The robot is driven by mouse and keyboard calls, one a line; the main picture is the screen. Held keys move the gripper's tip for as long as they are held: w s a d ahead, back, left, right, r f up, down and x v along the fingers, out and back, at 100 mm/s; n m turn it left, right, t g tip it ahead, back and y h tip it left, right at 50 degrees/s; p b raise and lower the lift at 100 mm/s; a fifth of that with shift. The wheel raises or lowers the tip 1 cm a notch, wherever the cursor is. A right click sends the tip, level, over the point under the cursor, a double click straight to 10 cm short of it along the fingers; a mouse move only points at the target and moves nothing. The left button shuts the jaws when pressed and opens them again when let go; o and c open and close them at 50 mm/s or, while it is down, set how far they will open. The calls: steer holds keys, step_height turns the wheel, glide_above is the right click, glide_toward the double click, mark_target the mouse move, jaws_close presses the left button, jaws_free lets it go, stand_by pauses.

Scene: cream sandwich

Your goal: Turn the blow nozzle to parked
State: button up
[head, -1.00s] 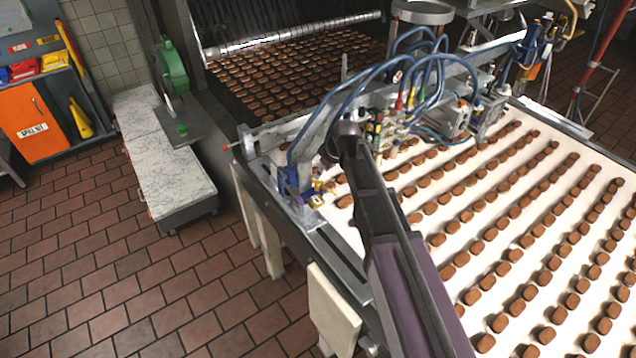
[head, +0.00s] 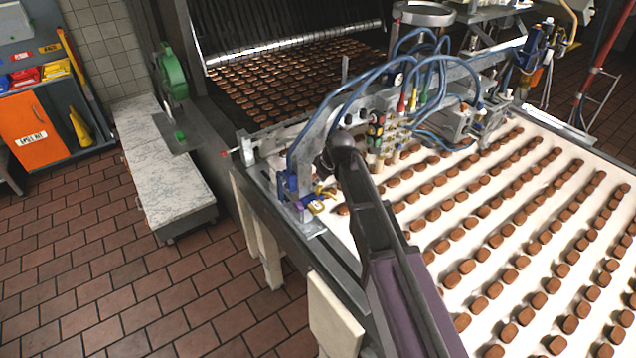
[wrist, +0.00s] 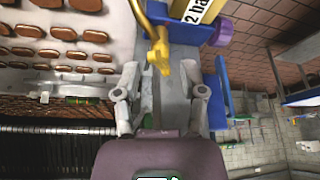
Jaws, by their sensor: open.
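The blow nozzle (wrist: 160,50) is a yellow bent tube with a blunt end, next to a blue block with a purple knob (wrist: 221,33) and a "2 bar" label (wrist: 198,10). In the head view the yellow nozzle (head: 318,206) shows small at the near left end of the rail, beside the blue block (head: 290,186). My gripper (wrist: 161,82) is open in the wrist view, its two fingers apart. The nozzle's end lies just beyond and between the fingertips, with no clear contact. In the head view my arm hides most of the gripper.
A metal rail (head: 395,105) with blue hoses (head: 437,72) and valves spans the white belt (head: 425,215), which carries rows of brown biscuits.

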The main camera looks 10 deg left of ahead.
jaws_close()
stand_by(1.2)
jaws_free()
steer(key=shift+c, duration=0.6)
steer(key=p+v, duration=1.2)
steer(key=v, duration=0.2)
steer(key=shift+p, duration=0.4)
